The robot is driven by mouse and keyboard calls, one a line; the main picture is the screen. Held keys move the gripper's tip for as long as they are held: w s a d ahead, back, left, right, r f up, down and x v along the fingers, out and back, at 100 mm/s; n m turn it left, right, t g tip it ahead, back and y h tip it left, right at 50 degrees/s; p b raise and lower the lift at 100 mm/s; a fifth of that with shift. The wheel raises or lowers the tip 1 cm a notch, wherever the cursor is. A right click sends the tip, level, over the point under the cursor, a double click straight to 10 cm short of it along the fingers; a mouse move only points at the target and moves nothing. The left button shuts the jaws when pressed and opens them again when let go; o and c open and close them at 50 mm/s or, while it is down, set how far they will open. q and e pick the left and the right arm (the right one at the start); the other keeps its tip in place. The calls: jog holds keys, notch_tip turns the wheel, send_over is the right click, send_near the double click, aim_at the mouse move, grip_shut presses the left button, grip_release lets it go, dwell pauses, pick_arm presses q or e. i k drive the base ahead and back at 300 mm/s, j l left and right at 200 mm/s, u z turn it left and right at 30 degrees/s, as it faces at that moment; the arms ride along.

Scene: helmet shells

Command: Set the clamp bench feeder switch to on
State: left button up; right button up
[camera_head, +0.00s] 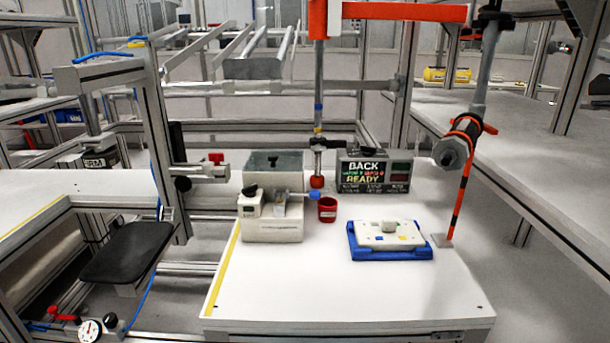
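A clamp bench with a white top (330,290) stands in the middle of the view. On its left back part sits a pale boxy unit (272,232) with a grey top, which may be the feeder. A small white block with a black knob (249,192) is on its front left and looks like a switch; its on or off position is too small to tell. A metal piece with a blue tip (312,196) points right from the unit. A dark display (375,171) behind reads "BACK" and "READY". Neither of my grippers is in view.
A red cup (327,210) stands right of the unit. A blue tray (392,253) holds a white plate. A striped orange and black tool (462,185) hangs at the right. A red-handled clamp (216,159) is at left. The front bench top is clear.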

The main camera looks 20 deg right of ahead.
aim_at(249, 192)
jog(key=i+j+z, duration=0.25)
jog(key=j+z, duration=0.3)
jog(key=i+j+z, duration=0.25)
jog(key=j, duration=0.2)
jog(key=j+z, duration=0.3)
jog(key=k+j, duration=0.05)
